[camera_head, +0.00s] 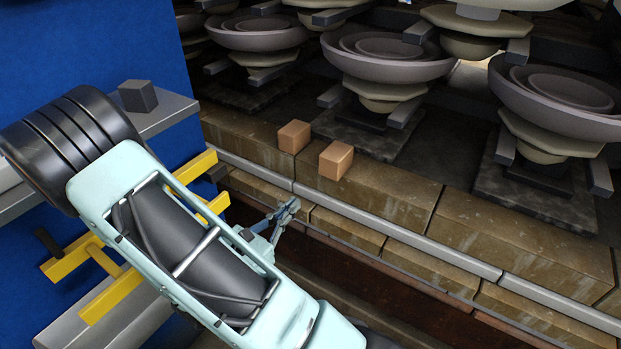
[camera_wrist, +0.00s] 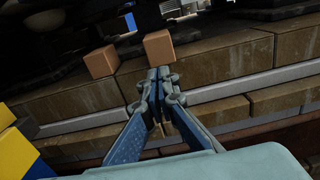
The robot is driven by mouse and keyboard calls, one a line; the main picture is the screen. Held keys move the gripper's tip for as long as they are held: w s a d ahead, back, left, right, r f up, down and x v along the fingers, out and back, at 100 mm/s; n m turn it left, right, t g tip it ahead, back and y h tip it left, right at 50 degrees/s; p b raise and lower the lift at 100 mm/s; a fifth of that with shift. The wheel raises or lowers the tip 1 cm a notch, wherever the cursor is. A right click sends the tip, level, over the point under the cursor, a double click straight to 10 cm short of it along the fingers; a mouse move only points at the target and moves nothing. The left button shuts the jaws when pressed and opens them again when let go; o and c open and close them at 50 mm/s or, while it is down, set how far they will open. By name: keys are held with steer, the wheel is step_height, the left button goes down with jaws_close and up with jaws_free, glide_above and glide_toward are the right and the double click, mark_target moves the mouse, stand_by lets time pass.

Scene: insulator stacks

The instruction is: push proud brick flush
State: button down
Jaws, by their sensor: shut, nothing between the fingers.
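My gripper (camera_head: 288,210) is shut and empty, and its tips reach toward the brick wall in the head view. In the wrist view my gripper (camera_wrist: 163,76) points at the ledge, its tips just below the right one of two small orange-brown blocks in the picture. That right block (camera_head: 336,160) and the left block (camera_head: 293,136) stand apart on top of the ledge; they also show in the wrist view, right (camera_wrist: 158,46) and left (camera_wrist: 101,61). I cannot tell which brick stands proud, or whether my fingertips touch anything. My fingers hide part of the wall.
Large brown bricks (camera_head: 385,200) form the ledge, with a grey rail (camera_head: 400,232) along its front and a lower brick row (camera_head: 347,229) beneath. Insulator stacks (camera_head: 385,60) stand behind. A yellow frame (camera_head: 75,262) and blue wall (camera_head: 60,50) are at left.

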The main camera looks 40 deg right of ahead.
mark_target(328, 168)
steer(key=b+x, duration=0.2)
steer(key=x, duration=1.2)
steer(key=x, duration=0.3)
steer(key=shift+w+d, duration=0.2)
steer(key=shift+d, duration=0.2)
steer(key=shift+a, duration=0.1)
